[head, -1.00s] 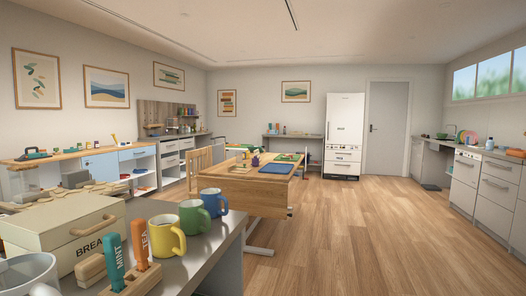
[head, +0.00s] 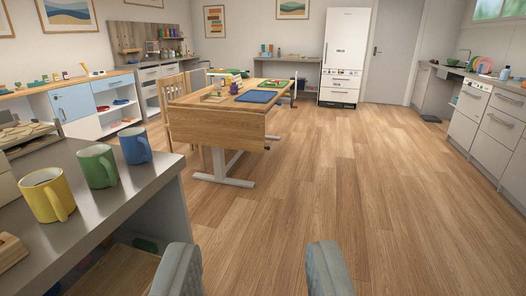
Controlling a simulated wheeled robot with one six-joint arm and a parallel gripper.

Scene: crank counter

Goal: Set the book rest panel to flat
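A wooden table (head: 220,125) on pale metal legs stands in the middle of the room. Small items, a blue mat (head: 256,96) and a green mat (head: 274,84) lie on its top. A small wooden piece (head: 213,98) is near the table's left front. I cannot tell which part is the book rest panel or how it is set. My gripper (head: 254,270) shows at the bottom edge as two grey fingers spread wide apart, with only floor seen between them. It is open, empty and well short of the table.
A grey counter (head: 125,195) with yellow (head: 47,194), green (head: 97,166) and blue (head: 135,147) mugs stands close on the left. A wooden chair (head: 170,92) is at the table's left. Cabinets (head: 490,120) line the right wall. The wooden floor ahead and right is clear.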

